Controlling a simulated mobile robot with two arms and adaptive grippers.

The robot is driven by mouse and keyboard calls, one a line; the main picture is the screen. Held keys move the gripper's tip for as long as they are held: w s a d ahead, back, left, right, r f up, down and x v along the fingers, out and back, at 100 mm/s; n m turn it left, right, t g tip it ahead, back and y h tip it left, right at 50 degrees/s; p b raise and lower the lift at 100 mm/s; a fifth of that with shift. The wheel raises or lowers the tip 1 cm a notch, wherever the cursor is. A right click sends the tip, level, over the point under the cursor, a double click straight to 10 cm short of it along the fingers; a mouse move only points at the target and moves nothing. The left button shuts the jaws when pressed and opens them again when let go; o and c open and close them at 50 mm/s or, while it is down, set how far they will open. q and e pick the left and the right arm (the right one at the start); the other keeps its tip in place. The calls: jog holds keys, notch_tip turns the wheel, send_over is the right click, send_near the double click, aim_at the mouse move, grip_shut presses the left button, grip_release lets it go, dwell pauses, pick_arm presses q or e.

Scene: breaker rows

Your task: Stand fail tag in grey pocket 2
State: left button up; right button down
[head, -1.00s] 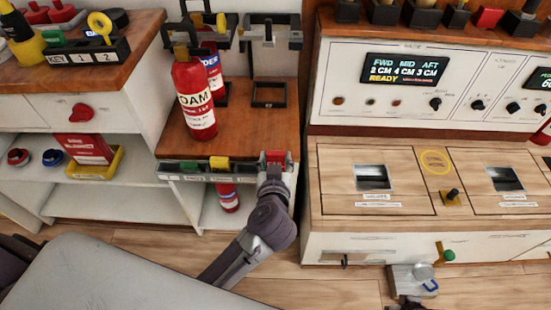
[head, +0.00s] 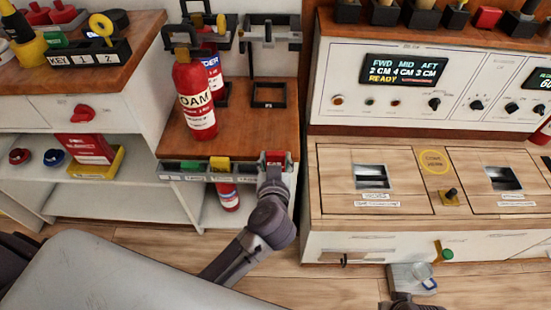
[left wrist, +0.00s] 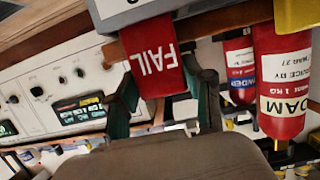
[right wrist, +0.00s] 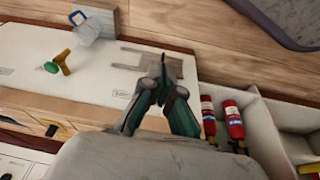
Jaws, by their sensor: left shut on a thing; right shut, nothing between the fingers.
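The red fail tag (head: 273,157) is in my left gripper (head: 272,168) at the right end of the pocket strip on the middle shelf's front edge. In the left wrist view, the tag (left wrist: 152,58) shows white FAIL lettering, with my left fingers (left wrist: 165,100) on both sides of it. Its far end meets a grey pocket edge (left wrist: 140,12); I cannot tell how deep it sits or which pocket number this is. My right gripper (right wrist: 163,78) is shut and empty above the right cabinet's front.
A green tag (head: 190,165) and a yellow tag (head: 219,164) stand along the strip to the left. A foam extinguisher (head: 195,95) stands behind on the shelf.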

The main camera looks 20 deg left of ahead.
pick_arm(q)
jog(key=shift+p, duration=0.35)
pick_arm(e)
jog(key=f, duration=0.3)
jog(key=shift+s+d, duration=0.15)
jog(key=shift+s, duration=0.1)
pick_arm(q)
jog(key=shift+f, duration=0.2)
pick_arm(e)
jog(key=shift+w+r, duration=0.15)
pick_arm(q)
jog(key=shift+f, duration=0.15)
jog(key=shift+f, duration=0.4)
pick_arm(e)
jog(key=shift+f, duration=0.6)
pick_arm(q)
jog(key=shift+f, duration=0.2)
pick_arm(e)
jog(key=shift+f, duration=0.15)
pick_arm(q)
jog(key=shift+f, duration=0.1)
jog(key=shift+f+p, duration=0.35)
jog(key=shift+f, duration=0.05)
pick_arm(e)
jog(key=shift+f, duration=0.4)
